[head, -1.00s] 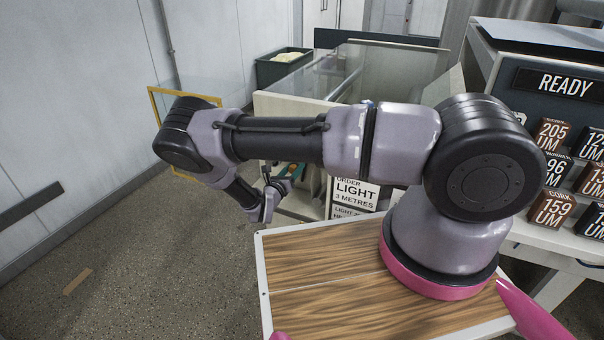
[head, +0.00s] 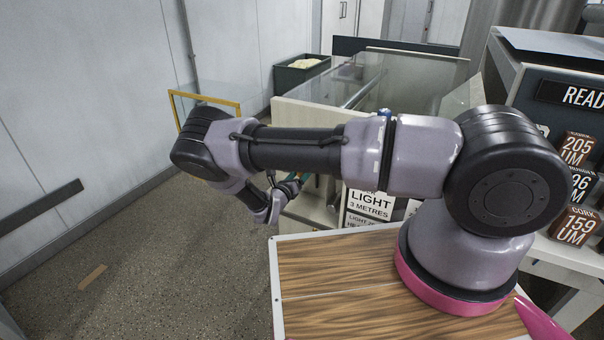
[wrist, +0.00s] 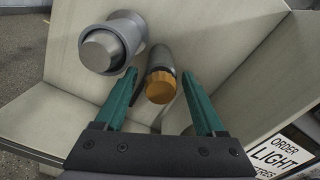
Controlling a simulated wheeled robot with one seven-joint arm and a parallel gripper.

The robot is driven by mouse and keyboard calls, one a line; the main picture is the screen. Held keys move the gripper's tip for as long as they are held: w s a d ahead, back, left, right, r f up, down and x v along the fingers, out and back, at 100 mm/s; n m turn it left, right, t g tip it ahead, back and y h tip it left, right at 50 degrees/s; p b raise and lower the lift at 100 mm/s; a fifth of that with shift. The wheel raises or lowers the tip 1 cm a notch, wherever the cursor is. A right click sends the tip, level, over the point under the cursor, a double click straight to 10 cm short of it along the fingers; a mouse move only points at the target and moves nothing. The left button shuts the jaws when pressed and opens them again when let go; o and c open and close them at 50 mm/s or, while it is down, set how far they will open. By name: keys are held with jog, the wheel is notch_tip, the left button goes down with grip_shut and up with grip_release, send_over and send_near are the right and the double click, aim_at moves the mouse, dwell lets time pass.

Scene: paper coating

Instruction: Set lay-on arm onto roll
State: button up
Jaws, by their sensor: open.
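In the wrist view my gripper (wrist: 158,76) has two teal fingers, spread apart with nothing between their pads. A short grey cylinder with an orange ribbed cap (wrist: 161,87) shows between the fingers, apparently beyond them; contact cannot be made out. A thicker grey roller end (wrist: 103,50) is to its left, close to the left fingertip. Which of these belongs to the lay-on arm or the roll, I cannot tell. In the head view my gripper (head: 292,186) is mostly hidden behind my arm, beside the machine's pale side.
The pale machine (head: 312,113) has a glass cover (head: 415,75). An order sign (head: 368,205) stands at its near side, also at lower right in the wrist view (wrist: 281,152). A yellow frame (head: 232,104) is at left. Several labelled blocks (head: 577,150) are at right. Floor at left is open.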

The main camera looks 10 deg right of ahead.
jog(key=v, duration=1)
jog(key=shift+s+a, duration=0.2)
jog(key=shift+s, duration=0.1)
